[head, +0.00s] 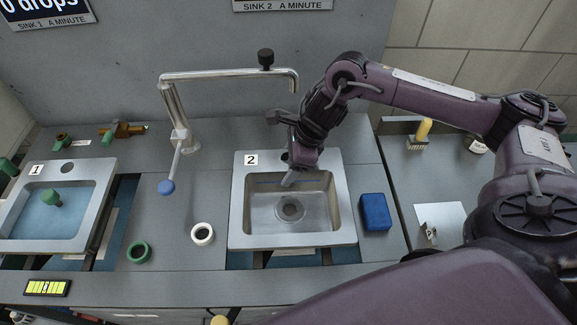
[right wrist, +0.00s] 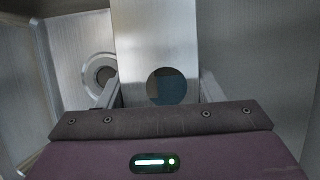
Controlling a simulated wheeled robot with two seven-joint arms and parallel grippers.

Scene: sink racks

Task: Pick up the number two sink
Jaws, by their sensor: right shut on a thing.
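The number two sink (head: 240,215) is a steel basin with a "2" label, set in the counter opening in the middle of the head view. Its drain (head: 290,208) is bare. My right gripper (head: 288,180) is at the sink's back edge and is shut on it, near the round tap hole. In the right wrist view the sink's steel rim (right wrist: 155,35) with its round hole lies between the fingers, and the drain (right wrist: 99,72) shows to the left. The gripper hides part of the back rim. My left gripper is out of view.
The number one sink (head: 98,205) holds a green plug (head: 52,198) at the left. A tap (head: 180,120) with a long spout stands behind. A blue block (head: 375,212) is close on the right; a white ring (head: 202,234) and green ring (head: 138,252) lie to the left.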

